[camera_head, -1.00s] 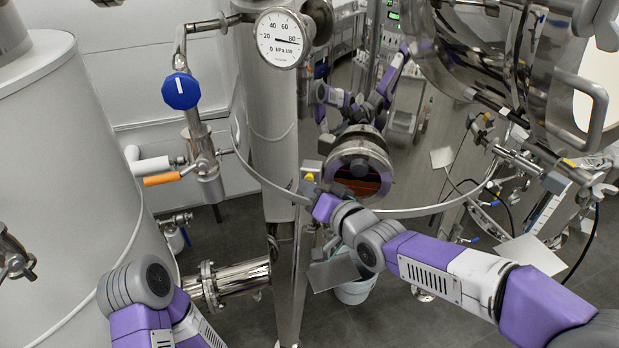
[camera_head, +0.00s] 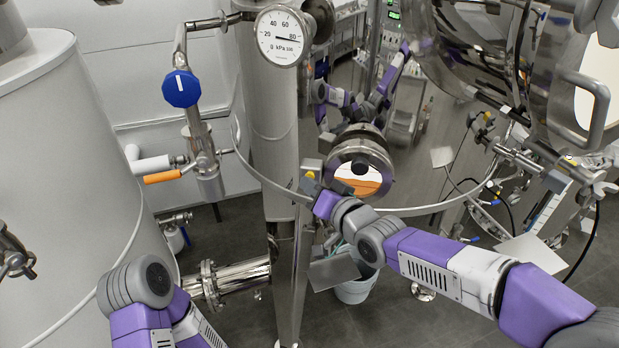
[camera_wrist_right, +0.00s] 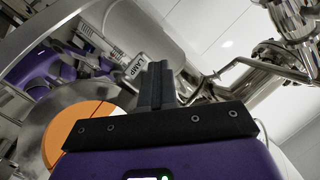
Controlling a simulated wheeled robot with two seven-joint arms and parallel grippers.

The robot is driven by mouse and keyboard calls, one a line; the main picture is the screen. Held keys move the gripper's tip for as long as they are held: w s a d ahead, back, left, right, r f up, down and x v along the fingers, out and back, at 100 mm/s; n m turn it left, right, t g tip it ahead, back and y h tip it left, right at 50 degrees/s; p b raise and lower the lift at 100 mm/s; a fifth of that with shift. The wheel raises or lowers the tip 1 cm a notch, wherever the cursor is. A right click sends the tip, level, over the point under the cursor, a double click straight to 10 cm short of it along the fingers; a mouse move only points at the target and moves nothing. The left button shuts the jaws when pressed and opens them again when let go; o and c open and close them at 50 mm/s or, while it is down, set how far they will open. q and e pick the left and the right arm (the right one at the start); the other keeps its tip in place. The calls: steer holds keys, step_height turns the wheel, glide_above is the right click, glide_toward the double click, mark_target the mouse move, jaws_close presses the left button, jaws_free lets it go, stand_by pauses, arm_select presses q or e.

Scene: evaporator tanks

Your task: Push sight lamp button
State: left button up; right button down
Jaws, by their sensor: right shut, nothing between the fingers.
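The sight glass is lit, white above and orange below, and shows also in the wrist view (camera_wrist_right: 72,132). My right gripper (camera_wrist_right: 157,72) is shut and empty, its fingertips at the lamp housing; whether they touch it I cannot tell. My left gripper is out of view; only its arm shows at lower left.
A pressure gauge (camera_head: 281,36) and a blue knob (camera_head: 181,89) are on pipework to the left. An orange-handled valve (camera_head: 162,177) is below them. An open hatch door with a handle (camera_head: 597,110) is at upper right. A bucket (camera_head: 356,289) stands below my right arm.

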steer(key=shift+d, duration=0.1)
steer(key=s+a+b, duration=0.1)
steer(key=s+b, duration=0.3)
steer(key=s, duration=0.2)
steer(key=shift+a, duration=0.2)
stand_by(0.4)
steer(key=d+f+m+g+h+b, duration=0.1)
steer(key=d+f+g+h+b, duration=0.15)
steer(key=f, duration=1.65)
steer(key=d+f+m+g+h+b, duration=0.1)
steer(key=d+f+g+b, duration=0.25)
steer(key=f, duration=1.65)
steer(key=s+d+f+g+b, duration=0.1)
steer(key=s+f+g+b, duration=0.1)
steer(key=s+f, duration=0.8)
steer(key=s+d+f+g+h+b, duration=0.1)
steer(key=s+f+g, duration=0.4)
steer(key=s+f, duration=0.5)
step_height(320, 180, down, 6)
steer(key=shift+d+r+b, duration=0.1)
steer(key=shift+d+b, duration=0.55)
steer(key=shift+b, duration=0.15)
